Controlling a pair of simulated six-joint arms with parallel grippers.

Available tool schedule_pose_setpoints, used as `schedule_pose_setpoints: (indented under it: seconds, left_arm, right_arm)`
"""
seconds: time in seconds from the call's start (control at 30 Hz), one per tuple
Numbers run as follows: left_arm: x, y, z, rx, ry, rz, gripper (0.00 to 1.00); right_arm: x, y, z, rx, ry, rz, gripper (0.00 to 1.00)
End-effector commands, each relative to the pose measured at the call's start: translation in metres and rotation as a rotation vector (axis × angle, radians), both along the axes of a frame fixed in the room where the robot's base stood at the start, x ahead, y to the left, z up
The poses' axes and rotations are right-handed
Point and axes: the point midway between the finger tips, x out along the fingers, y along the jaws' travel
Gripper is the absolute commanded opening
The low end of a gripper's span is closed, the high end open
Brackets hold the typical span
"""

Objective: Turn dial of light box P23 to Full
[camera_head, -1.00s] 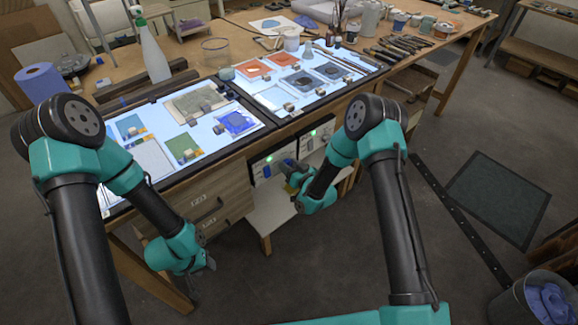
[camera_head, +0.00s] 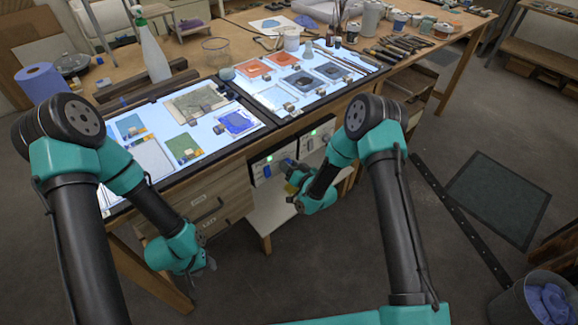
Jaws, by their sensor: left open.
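Two white control panels are set under the lit table's front edge, a left panel (camera_head: 262,183) and a right panel (camera_head: 305,145), each with a small green light. Their labels and dial marks are too small to read, so I cannot tell which is P23. My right gripper (camera_head: 284,164) reaches to the right part of the left panel; its fingertips are small and partly hidden, and I cannot tell whether they touch a dial. My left gripper (camera_head: 208,267) is open and empty, hanging low in front of the drawers, away from the panels.
Two lit glass tops, left (camera_head: 150,158) and right (camera_head: 262,97), hold coloured glass pieces. Wooden drawers (camera_head: 222,208) stand left of the panels, and a pale shelf (camera_head: 268,215) lies below them. A spray bottle (camera_head: 152,55) stands behind.

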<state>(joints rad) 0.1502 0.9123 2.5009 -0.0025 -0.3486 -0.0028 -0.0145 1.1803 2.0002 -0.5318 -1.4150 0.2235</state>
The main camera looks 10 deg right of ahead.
Motion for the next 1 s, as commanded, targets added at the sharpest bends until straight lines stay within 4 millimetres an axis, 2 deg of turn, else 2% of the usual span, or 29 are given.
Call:
schedule_pose_setpoints:
  seconds: [0.03, 0.2, 0.57, 0.77, 1.0]
  left_arm:
    - [0.0, 0.0, 0.0, 0.0, 0.0, 0.0, 0.43]
    - [0.0, 0.0, 0.0, 0.0, 0.0, 0.0, 0.43]
    - [0.0, 0.0, 0.0, 0.0, 0.0, 0.0, 0.43]
    - [0.0, 0.0, 0.0, 0.0, 0.0, 0.0, 0.43]
    - [0.0, 0.0, 0.0, 0.0, 0.0, 0.0, 0.43]
  right_arm:
    - [0.0, 0.0, 0.0, 0.0, 0.0, 0.0, 0.48]
    - [0.0, 0.0, 0.0, -0.001, -0.001, 0.0, 0.65]
    - [-0.003, -0.002, 0.0, -0.001, -0.002, -0.001, 0.65]
    - [-0.02, -0.014, 0.0, -0.001, 0.001, -0.003, 0.65]
    - [-0.057, -0.039, 0.0, -0.001, 0.001, -0.003, 0.65]
